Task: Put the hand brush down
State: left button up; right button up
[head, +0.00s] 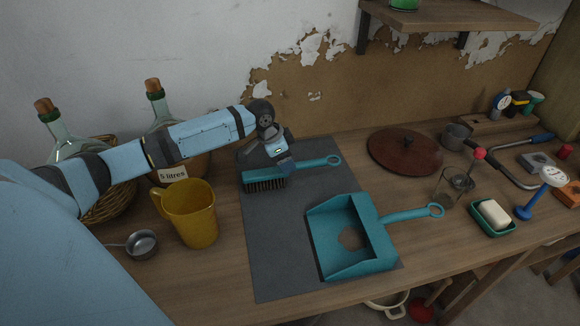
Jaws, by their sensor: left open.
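The teal hand brush (315,163) lies on the dark grey mat (268,225) near its back edge. Its dark bristles face down and its handle, with a ring at the end, points right. My left gripper (283,165) is open right above the brush, around or just over the part where head meets handle. My right gripper is not in view.
A teal dustpan (350,238) lies on the mat in front of the brush. A yellow jug (190,215) and a small metal ladle (141,243) stand left of the mat. A brown round lid (404,152) lies to the right. Corked demijohns (68,140) stand behind my left arm.

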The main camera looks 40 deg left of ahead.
pick_arm(q)
jog(key=v, duration=0.7)
jog(key=shift+r, duration=0.25)
jog(key=shift+s+f, duration=0.1)
jog(key=shift+s, duration=0.05)
